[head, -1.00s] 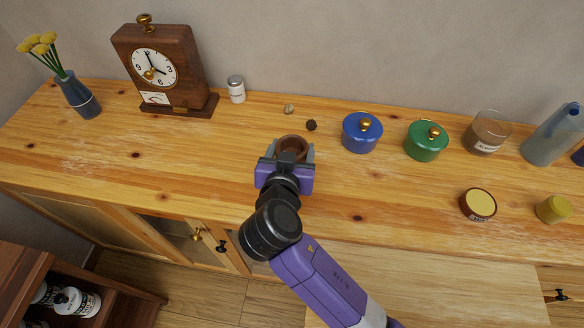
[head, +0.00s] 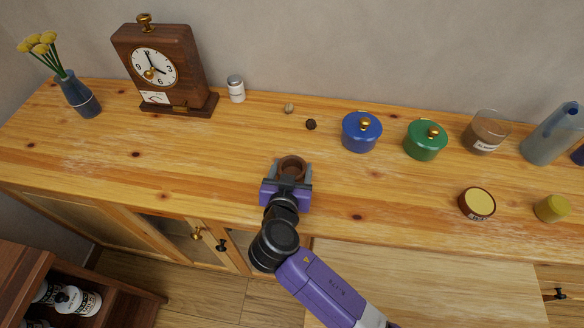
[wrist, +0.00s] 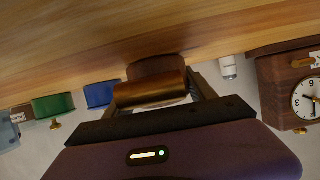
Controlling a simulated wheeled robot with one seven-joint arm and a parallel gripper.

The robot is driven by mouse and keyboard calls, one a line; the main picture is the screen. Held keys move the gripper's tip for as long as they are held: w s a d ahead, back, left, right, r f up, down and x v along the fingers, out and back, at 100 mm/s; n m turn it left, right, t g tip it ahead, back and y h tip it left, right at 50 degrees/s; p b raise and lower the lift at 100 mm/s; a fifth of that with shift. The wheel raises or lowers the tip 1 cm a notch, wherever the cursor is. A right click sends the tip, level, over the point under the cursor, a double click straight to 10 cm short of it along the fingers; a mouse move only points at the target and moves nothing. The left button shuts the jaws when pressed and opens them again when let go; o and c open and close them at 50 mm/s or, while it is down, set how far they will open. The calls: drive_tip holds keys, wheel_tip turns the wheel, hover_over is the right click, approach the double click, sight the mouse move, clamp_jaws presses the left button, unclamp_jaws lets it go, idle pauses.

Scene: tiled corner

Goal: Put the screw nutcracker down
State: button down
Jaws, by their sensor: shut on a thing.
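The screw nutcracker (head: 292,167) is a brown, round, cup-like wooden piece. My gripper (head: 290,174) is shut on it, one finger on each side, over the front middle of the wooden counter. In the wrist view the nutcracker (wrist: 152,90) sits between the fingers, with the counter surface (wrist: 90,40) close to it. I cannot tell whether its base touches the counter. My gripper hides its near side in the head view.
Two small nuts, one pale (head: 289,108) and one dark (head: 311,124), lie behind. A blue pot (head: 361,134) and a green pot (head: 425,142) stand to the right. A wooden clock (head: 165,70) and a white shaker (head: 236,89) stand back left. The counter left of my gripper is clear.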

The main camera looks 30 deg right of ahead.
drive_tip(key=shift+c, duration=1.5)
unclamp_jaws()
drive_tip(key=shift+r, duration=0.15)
drive_tip(key=b+v, duration=0.1)
drive_tip(key=v, duration=1.1)
